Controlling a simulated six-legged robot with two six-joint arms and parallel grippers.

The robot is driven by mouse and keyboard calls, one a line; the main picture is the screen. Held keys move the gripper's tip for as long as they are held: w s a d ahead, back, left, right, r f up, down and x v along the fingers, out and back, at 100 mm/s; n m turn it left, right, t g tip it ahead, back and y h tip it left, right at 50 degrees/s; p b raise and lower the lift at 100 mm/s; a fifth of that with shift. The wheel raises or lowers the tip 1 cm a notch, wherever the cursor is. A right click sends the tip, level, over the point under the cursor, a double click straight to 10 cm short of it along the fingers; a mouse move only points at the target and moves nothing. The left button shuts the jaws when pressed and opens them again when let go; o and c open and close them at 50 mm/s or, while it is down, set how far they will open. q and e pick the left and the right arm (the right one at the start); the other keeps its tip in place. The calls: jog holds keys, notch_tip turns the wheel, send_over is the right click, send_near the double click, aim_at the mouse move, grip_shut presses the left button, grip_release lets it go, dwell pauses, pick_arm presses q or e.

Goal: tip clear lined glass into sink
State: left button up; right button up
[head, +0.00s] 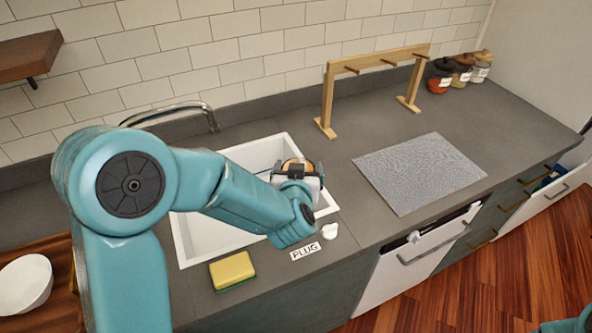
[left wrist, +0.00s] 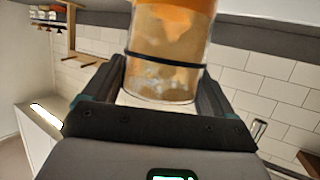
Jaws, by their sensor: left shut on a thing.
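The clear lined glass (left wrist: 166,62) stands between my left gripper's fingers in the left wrist view. It has a dark line around it and orange-amber contents. In the head view, only its round top (head: 297,165) shows past my left gripper (head: 296,180), which is shut on it. The glass is over the right part of the white sink (head: 205,237); its exact tilt is hard to tell, as my arm and gripper hide most of it. My right gripper is out of view.
A yellow-green sponge (head: 232,271) and a PLUG label (head: 310,251) with a small white piece (head: 330,231) lie in front of the sink. A faucet (head: 175,112) is behind. A grey mat (head: 420,173), wooden rack (head: 327,100) and jars (head: 440,80) are right.

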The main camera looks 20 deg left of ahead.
pick_arm(q)
jog(key=shift+s+d, duration=0.25)
jog(key=shift+d, duration=0.25)
jog(key=shift+w+a+f+h+b, duration=0.2)
jog(key=shift+a+f+h+b, duration=0.1)
jog(key=shift+a, duration=0.3)
jog(key=shift+a+f+n, duration=0.1)
jog(key=shift+a+n, duration=0.2)
jog(key=shift+a, duration=0.05)
jog(key=shift+a+f+n+h+b, duration=0.2)
jog(key=shift+a+n+h+b, duration=0.1)
jog(key=shift+a+h+b, duration=0.3)
jog(key=w+a+f+n+g+h+b, duration=0.1)
jog(key=a+f+n+g+h+b, duration=0.1)
jog(key=a+f+b, duration=0.3)
jog(key=a+n+h+b, duration=0.1)
jog(key=b, duration=0.2)
jog(key=shift+w+h+b, duration=0.2)
jog(key=shift+h+b, duration=0.15)
jog(key=shift+h, duration=0.05)
jog(key=shift+s, duration=0.1)
